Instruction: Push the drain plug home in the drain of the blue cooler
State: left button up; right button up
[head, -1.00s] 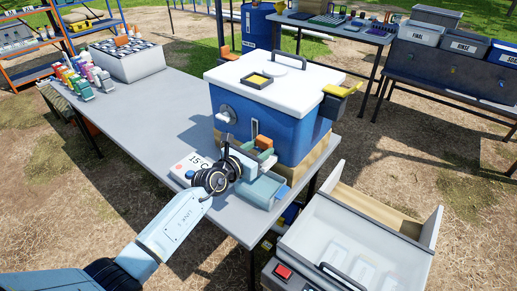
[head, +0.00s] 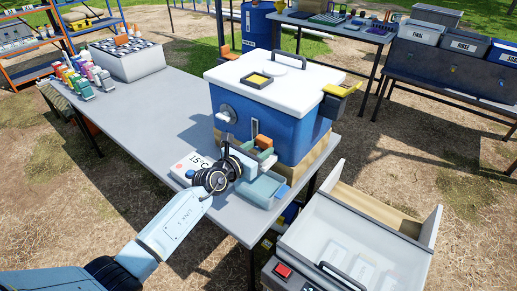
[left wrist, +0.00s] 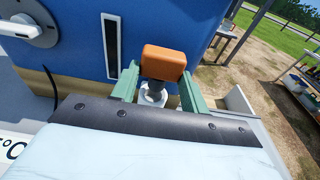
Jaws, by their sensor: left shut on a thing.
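A pale round fitting (left wrist: 152,96) shows below the dark stem, apparently the drain. How deep the plug sits in it, I cannot tell. My right gripper is not in view.
A display marked 15 °C (head: 188,166) lies left of my gripper. A pale blue tray (head: 263,189) is below it. The table's middle is clear.

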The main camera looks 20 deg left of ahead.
pick_arm(q)
jog(key=shift+p, duration=0.35)
dwell(0.6)
jog(key=shift+f+b, duration=1.4)
jog(key=shift+f, duration=0.25)
jog(key=o, duration=1)
jog(key=shift+o, duration=0.2)
jog(key=p+v, duration=0.3)
jog(key=v, duration=1)
jog(key=shift+s, duration=0.2)
